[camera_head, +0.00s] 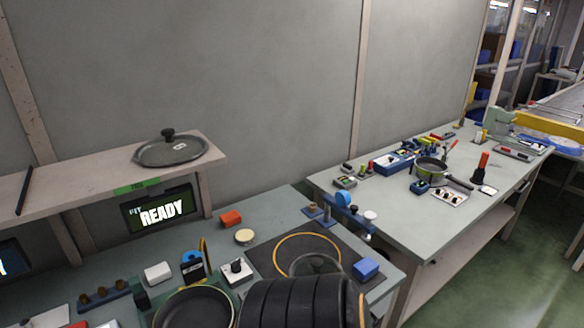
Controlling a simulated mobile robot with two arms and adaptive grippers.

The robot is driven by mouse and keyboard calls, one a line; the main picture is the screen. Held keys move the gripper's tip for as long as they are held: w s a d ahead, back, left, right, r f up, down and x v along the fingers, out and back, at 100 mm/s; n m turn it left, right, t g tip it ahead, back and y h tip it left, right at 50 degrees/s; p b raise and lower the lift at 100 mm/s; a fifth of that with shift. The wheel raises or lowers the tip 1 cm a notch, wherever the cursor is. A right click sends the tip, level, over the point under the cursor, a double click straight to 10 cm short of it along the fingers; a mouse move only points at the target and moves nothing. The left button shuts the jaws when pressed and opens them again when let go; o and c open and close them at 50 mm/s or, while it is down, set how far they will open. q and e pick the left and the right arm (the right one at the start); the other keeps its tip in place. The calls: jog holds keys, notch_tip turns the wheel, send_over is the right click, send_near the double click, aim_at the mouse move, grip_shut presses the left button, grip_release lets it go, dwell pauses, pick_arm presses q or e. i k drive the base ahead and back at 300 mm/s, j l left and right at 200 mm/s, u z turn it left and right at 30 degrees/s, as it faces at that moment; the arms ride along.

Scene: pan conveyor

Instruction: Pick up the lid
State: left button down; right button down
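A round dark grey lid (183,153) with a black knob on top lies flat on the beige shelf (60,185) at the upper left of the head view. Nothing touches it from above. Neither of my grippers can be made out in this view. A black ribbed part at the bottom centre looks like a piece of my own arm, and it hides part of the bench.
A dark pan (196,306) sits on the front bench. A black mat (262,256) with a yellow ring lies right of it, near a blue block (366,268). A READY screen (160,212) hangs under the shelf. A cluttered second bench (400,210) stands right.

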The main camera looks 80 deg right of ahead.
aim_at(312, 264)
jog(key=z, duration=2.75)
